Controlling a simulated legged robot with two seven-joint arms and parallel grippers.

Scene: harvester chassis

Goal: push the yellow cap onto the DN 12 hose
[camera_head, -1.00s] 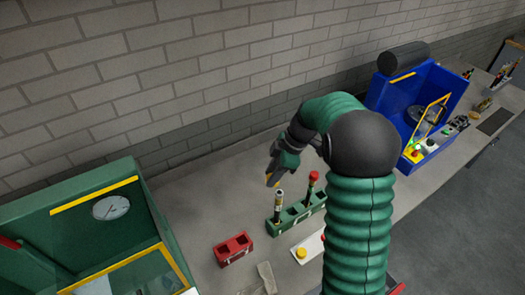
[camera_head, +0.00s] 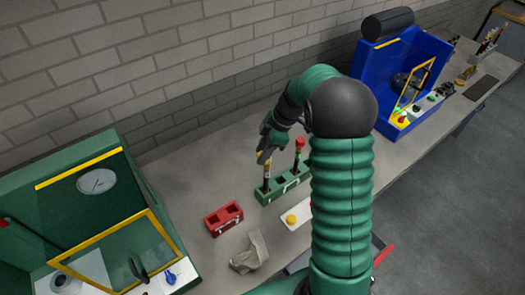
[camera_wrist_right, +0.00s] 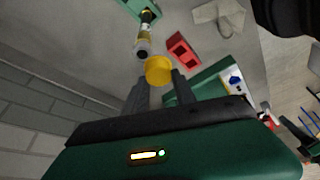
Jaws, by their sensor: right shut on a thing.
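My right gripper (camera_head: 263,157) is shut on the yellow cap (camera_wrist_right: 158,70), which shows between the two fingertips in the right wrist view. The hose (camera_head: 266,180) stands upright in a slot of the green rack (camera_head: 268,197), at its left end. The right gripper is just above this hose in the head view. In the right wrist view the hose (camera_wrist_right: 146,32) has its dark open end close to the cap; whether they touch, I cannot tell. The label on the hose is too small to read. My left gripper is not in view.
A red-topped hose (camera_head: 299,156) stands in the same rack. A red block (camera_head: 224,218), a white plate with a yellow button (camera_head: 291,219) and a grey crumpled thing (camera_head: 250,254) lie in front. A green cabinet (camera_head: 150,190) is left, a blue one (camera_head: 368,78) right.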

